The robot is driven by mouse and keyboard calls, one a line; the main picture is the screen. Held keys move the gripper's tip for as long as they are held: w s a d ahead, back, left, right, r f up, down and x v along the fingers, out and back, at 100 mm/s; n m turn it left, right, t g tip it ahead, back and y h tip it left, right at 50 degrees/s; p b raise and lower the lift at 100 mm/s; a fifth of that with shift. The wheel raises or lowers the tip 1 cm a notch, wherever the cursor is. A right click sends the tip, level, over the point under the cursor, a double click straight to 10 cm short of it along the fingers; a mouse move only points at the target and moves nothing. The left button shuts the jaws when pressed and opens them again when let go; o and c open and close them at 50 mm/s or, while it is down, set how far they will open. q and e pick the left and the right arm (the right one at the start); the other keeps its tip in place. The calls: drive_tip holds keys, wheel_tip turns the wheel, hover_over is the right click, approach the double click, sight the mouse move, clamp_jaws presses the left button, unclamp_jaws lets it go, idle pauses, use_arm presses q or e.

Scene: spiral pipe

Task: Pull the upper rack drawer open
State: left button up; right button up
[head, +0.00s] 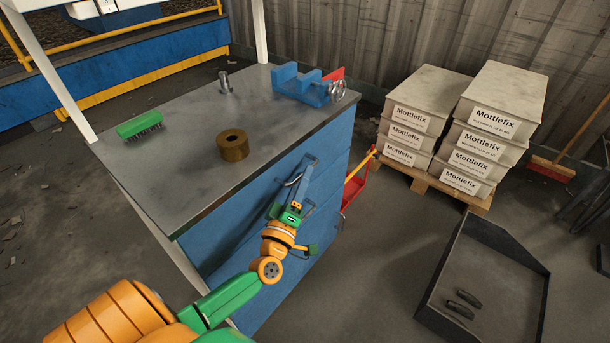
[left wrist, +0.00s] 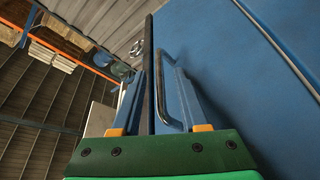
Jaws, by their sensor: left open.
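The blue rack (head: 310,200) stands under a grey worktop. Its upper drawer front (left wrist: 225,60) is plain blue and looks flush with the cabinet. A silver bar handle (left wrist: 158,92) stands off that front. My left gripper (head: 300,175) is open at the drawer front, just below the worktop edge. In the left wrist view the two blue fingers (left wrist: 158,78) lie on either side of the handle, which shows closer to the right finger. I cannot tell whether a finger touches it. In the head view the fingers partly hide the handle. My right gripper is out of view.
On the worktop (head: 185,160) are a green brush (head: 138,124), a brass ring (head: 233,147), a bolt (head: 225,82) and a blue vise (head: 303,86). A red trolley (head: 353,188) stands beside the rack. A dark tray (head: 490,280) lies right; floor between is clear.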

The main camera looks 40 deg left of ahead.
use_arm(q)
drive_tip(key=shift+x, duration=1.15)
drive_tip(key=shift+c, duration=0.2)
drive_tip(key=shift+f, duration=0.1)
clamp_jaws()
drive_tip(key=shift+d, duration=0.1)
